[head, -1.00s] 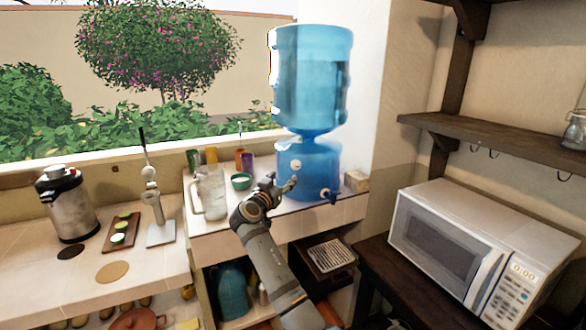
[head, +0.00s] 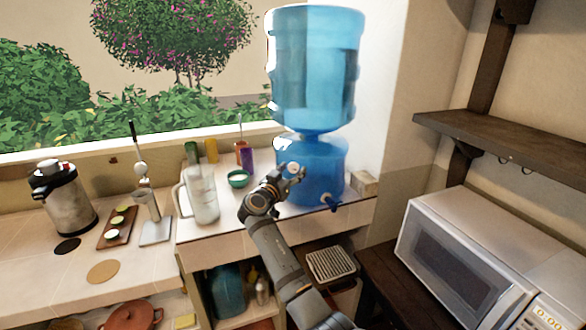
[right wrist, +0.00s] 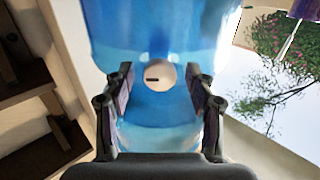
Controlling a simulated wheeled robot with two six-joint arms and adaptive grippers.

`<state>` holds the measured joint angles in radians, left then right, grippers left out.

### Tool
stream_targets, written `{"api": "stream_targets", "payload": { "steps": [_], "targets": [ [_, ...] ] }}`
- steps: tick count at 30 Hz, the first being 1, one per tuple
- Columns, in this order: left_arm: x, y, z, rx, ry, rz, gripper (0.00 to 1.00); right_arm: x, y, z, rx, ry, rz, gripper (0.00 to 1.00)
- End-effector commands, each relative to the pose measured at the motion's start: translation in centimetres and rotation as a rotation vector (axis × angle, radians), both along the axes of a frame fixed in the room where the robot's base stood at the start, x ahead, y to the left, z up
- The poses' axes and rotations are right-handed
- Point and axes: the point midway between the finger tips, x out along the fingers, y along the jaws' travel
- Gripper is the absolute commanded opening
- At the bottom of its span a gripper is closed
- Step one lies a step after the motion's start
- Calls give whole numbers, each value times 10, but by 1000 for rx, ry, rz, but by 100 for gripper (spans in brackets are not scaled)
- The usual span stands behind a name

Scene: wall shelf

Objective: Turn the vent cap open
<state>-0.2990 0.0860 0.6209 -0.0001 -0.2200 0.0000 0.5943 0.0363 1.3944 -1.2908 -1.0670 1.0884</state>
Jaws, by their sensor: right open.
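The vent cap (right wrist: 160,77) is a pale round disc with a short dark slot left of its middle, set in the front of the blue water dispenser (right wrist: 165,112). In the head view the dispenser (head: 318,160) stands on the tiled counter, and my gripper largely covers the cap. My right gripper (head: 291,172) is open in front of the dispenser's lower part. In the right wrist view its two fingers (right wrist: 159,76) stand apart on either side of the cap, with a gap to each side. Nothing is held. My left gripper is not in view.
A glass pitcher (head: 203,196) and a green bowl (head: 238,179) stand left of my right gripper. A microwave (head: 480,255) and wooden shelf (head: 520,140) are to the right.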

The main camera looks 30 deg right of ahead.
Motion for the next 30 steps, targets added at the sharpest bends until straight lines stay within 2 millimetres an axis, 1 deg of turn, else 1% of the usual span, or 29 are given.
{"api": "stream_targets", "payload": {
  "steps": [2, 3, 12, 14, 15, 23, 30],
  "targets": [
    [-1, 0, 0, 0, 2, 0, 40, 0, 0, 0, 0, 0, 0, 56],
    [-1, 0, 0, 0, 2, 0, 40, 0, 0, 0, 0, 0, 0, 53],
    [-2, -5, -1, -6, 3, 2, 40, 0, 0, 0, 0, 0, 0, 12],
    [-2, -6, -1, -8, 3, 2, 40, 0, 0, 0, 0, 0, 0, 4],
    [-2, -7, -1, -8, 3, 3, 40, 0, 0, 0, 0, 0, 0, 2],
    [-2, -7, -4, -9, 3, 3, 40, 0, 0, -1, -19, 28, 0, 2],
    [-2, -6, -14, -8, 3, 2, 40, 0, 0, -2, -91, 146, 0, 2]
  ]
}}
